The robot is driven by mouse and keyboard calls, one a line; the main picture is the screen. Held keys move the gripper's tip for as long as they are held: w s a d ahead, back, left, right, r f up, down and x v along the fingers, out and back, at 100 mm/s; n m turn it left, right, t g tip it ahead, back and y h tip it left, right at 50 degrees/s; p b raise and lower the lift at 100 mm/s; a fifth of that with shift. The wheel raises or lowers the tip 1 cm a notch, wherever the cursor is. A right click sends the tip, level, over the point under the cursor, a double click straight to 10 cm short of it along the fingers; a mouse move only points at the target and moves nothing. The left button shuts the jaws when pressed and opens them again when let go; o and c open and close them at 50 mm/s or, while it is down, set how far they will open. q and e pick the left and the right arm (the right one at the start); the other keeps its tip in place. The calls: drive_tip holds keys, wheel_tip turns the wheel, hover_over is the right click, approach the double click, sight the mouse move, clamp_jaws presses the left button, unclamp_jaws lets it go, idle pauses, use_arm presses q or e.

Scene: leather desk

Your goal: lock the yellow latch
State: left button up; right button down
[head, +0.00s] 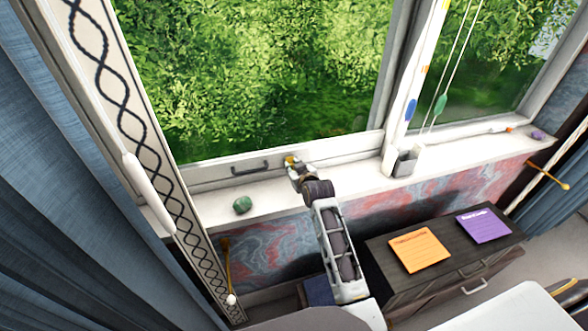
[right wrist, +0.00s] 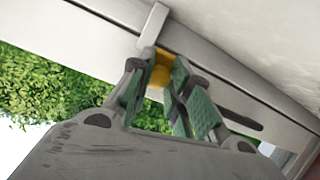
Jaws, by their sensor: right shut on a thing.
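The yellow latch (head: 289,161) sits on the bottom rail of the window, just right of the dark handle. It also shows in the right wrist view (right wrist: 161,70), between the green-padded fingers. My right gripper (head: 296,167) reaches up to the window and is shut on the yellow latch; in the right wrist view its fingertips (right wrist: 158,76) are on both sides of it. The fingers hide part of the latch, so its exact turn is hard to tell. My left gripper is not in view.
A dark handle (head: 251,168) is on the window rail. A green stone (head: 242,205) lies on the white sill (head: 275,195). A small holder (head: 404,162) stands to the right. A dark cabinet (head: 452,238) with orange and purple notes is below, right of my arm.

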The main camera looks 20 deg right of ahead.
drive_tip(key=shift+f+t+b, duration=0.4)
drive_tip(key=shift+t+b, duration=0.3)
drive_tip(key=shift+b, duration=0.35)
drive_tip(key=c, duration=1.3)
unclamp_jaws()
drive_tip(key=shift+r, duration=0.1)
drive_tip(key=v, duration=1.2)
